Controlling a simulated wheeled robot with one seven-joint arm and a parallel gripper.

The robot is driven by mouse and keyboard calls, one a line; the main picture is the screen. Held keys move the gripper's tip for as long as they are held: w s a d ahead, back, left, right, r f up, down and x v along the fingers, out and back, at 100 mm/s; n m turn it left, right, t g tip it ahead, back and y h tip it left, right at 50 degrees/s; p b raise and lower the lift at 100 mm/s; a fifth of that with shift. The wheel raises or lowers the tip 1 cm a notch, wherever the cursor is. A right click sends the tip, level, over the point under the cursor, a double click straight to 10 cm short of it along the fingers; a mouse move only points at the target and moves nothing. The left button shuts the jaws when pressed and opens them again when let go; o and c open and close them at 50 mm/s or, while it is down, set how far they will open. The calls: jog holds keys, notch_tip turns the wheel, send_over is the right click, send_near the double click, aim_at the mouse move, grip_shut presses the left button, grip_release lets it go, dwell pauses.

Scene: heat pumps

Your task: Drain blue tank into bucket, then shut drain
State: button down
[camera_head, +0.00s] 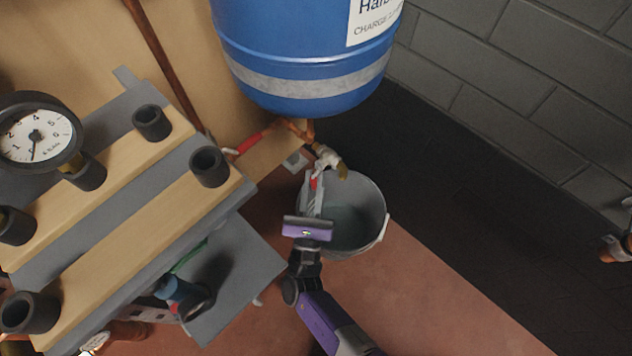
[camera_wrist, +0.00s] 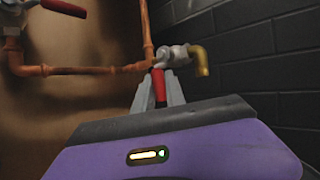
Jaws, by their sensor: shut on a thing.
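The blue tank (camera_head: 300,60) hangs at the top centre of the head view, with a grey band round its lower part. Below it, copper pipe leads to the drain valve (camera_head: 329,159) with a brass spout, which also shows in the wrist view (camera_wrist: 180,55). The bucket (camera_head: 366,214) stands on the floor under the spout, and its inside looks grey; I cannot tell whether it holds water. My gripper (camera_head: 315,190) reaches over the bucket's near-left rim. In the wrist view its fingers are shut on the red drain handle (camera_wrist: 159,86), which points down.
A wooden and grey frame with black pipe ends (camera_head: 209,166) and a pressure gauge (camera_head: 38,133) stands left of my arm. A second red lever (camera_wrist: 64,8) is at the wrist view's upper left. A grey block wall (camera_head: 520,80) is at right.

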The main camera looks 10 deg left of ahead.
jog(key=shift+w+a+m+t+h, duration=0.2)
jog(key=shift+m+t+h, duration=0.3)
jog(key=shift+m, duration=0.5)
jog(key=c, duration=1.4)
grip_release()
jog(key=shift+h, duration=0.3)
